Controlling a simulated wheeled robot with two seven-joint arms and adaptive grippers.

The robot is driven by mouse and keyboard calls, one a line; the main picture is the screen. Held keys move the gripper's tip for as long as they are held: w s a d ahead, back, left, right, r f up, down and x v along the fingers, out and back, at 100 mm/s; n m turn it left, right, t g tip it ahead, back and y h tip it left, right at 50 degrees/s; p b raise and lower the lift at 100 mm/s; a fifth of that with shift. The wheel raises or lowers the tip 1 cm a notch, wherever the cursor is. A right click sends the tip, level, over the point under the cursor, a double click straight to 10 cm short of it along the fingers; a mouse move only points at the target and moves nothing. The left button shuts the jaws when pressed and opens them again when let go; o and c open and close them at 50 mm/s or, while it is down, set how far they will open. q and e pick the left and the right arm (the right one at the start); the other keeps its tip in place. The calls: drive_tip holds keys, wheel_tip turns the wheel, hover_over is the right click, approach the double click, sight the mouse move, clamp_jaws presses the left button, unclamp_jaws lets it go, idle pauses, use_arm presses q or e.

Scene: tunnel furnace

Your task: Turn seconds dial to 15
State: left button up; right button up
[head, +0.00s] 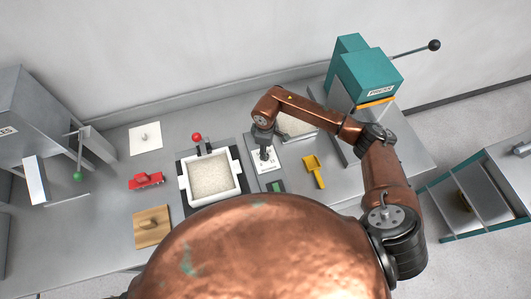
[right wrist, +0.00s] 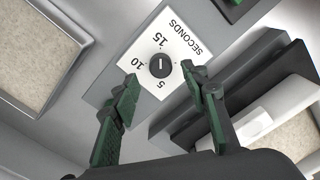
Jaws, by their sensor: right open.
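The seconds dial (right wrist: 160,66) is a small black knob with a short white line on a white plate (right wrist: 182,42) marked SECONDS, 15, 10 and 5. The line lies along the axis between the 15 and the 5; I cannot tell which end is the pointer. My right gripper (right wrist: 160,74) is open, with one green fingertip on each side of the knob and visible gaps between. In the head view the right gripper (head: 265,148) hangs over the dial plate (head: 273,165) and hides the knob. My left gripper is not in view.
A white-framed tray (head: 238,175) of pale grains stands left of the dial. A second tray (head: 296,125) is behind, a yellow scoop (head: 315,172) to the right. A teal press (head: 362,75) stands at the back right. A red object (head: 146,181) lies on the left.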

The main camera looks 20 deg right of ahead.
wheel_tip(320, 180, up, 8)
drive_tip(key=shift+f, duration=0.15)
drive_tip(key=shift+s, duration=0.1)
idle(0.5)
